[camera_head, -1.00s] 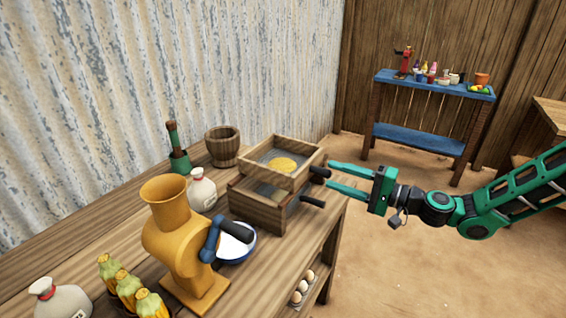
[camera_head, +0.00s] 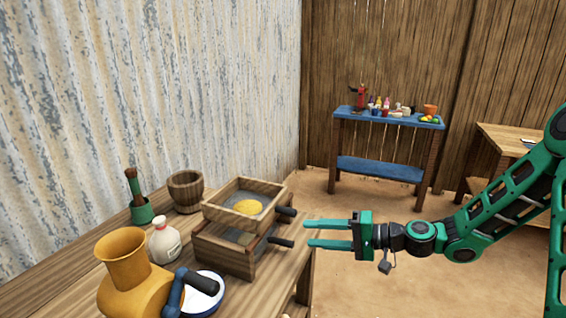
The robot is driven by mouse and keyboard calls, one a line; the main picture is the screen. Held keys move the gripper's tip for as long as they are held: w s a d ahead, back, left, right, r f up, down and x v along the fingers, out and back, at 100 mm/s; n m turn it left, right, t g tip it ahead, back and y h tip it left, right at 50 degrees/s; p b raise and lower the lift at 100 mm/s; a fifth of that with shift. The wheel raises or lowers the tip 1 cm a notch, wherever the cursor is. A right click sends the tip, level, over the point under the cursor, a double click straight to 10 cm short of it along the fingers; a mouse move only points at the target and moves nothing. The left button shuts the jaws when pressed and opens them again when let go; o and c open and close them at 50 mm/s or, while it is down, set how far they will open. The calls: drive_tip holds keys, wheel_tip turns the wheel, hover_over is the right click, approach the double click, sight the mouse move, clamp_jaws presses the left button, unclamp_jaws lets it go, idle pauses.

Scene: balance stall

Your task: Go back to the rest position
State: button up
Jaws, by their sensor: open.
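My gripper (camera_head: 328,234) is green, open and empty. It points left, in the air off the right edge of the wooden table (camera_head: 297,262). Its fingertips are just right of the two black handles of the stacked wooden sieve boxes, with no clear contact. The upper sieve box (camera_head: 228,214) holds a small heap of yellow grain (camera_head: 248,207). The lower box (camera_head: 222,255) stands under it on the table.
A blue shelf (camera_head: 385,120) is at the back. Bare floor lies between.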

drive_tip(key=s+d+f+n+g+h, duration=0.1)
drive_tip(key=s+d+f+g+h, duration=0.1)
drive_tip(key=s+d+h, duration=0.6)
drive_tip(key=s+d+f+n+g+h, duration=0.1)
drive_tip(key=s+d+f+h, duration=0.2)
drive_tip(key=d, duration=0.9)
drive_tip(key=s+d+r+m+h, duration=0.1)
drive_tip(key=s+d+r+m, duration=0.1)
drive_tip(key=s+d, duration=0.3)
drive_tip(key=s+d+r+m+g+h, duration=0.1)
drive_tip(key=s+d+r+m, duration=0.1)
drive_tip(key=s+d+r, duration=0.3)
drive_tip(key=s+d+r+m+h, duration=0.2)
drive_tip(key=s+d, duration=0.3)
drive_tip(key=s, duration=0.7)
drive_tip(key=shift+d+r+g, duration=0.25)
drive_tip(key=shift+r+g, duration=0.05)
drive_tip(key=shift+r, duration=0.55)
drive_tip(key=shift+w+f, duration=0.25)
drive_tip(key=shift+w, duration=0.3)
